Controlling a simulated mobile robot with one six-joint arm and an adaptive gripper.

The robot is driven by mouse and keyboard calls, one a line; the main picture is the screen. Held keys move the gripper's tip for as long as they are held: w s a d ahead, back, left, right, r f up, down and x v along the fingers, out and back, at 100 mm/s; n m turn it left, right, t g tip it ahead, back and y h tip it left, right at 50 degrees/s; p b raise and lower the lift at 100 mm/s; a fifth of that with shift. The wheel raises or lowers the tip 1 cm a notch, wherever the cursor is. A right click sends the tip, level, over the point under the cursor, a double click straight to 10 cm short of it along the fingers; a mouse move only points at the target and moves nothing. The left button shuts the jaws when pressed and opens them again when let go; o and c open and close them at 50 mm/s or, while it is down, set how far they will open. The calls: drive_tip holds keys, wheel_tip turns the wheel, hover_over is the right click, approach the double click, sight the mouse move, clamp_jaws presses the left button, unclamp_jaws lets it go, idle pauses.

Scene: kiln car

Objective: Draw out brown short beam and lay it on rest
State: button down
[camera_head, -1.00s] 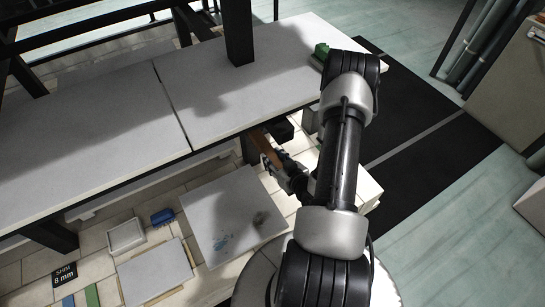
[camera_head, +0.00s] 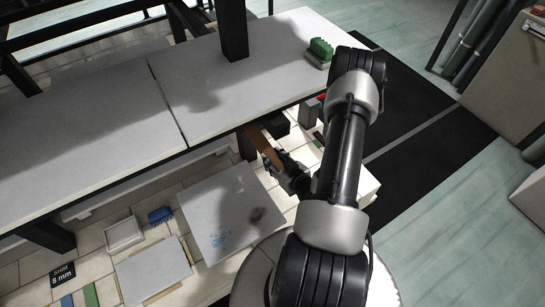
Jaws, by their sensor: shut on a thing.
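The brown short beam (camera_head: 262,143) runs out from under the grey shelf slab (camera_head: 225,95), to the right of a dark post. Its far end is hidden beneath the slab. My gripper (camera_head: 281,165) is shut on the near end of the beam, low beside the slab's front edge. My own arm covers part of the area right of the gripper. I cannot tell which thing in view is the rest.
A dark block (camera_head: 279,125) sits close right of the beam. A green brush-like item (camera_head: 320,49) lies on the slab's right end. Below stand a stained grey plate (camera_head: 222,215), a white tray (camera_head: 124,234), a blue brush (camera_head: 160,215) and a shim label (camera_head: 62,274).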

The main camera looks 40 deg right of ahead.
drive_tip(key=shift+s+a+r, duration=0.1)
drive_tip(key=shift+s+a, duration=0.15)
drive_tip(key=shift+s, duration=0.75)
drive_tip(key=shift+s+a, duration=0.25)
drive_tip(key=shift+s, duration=0.7)
drive_tip(key=shift+b, duration=0.3)
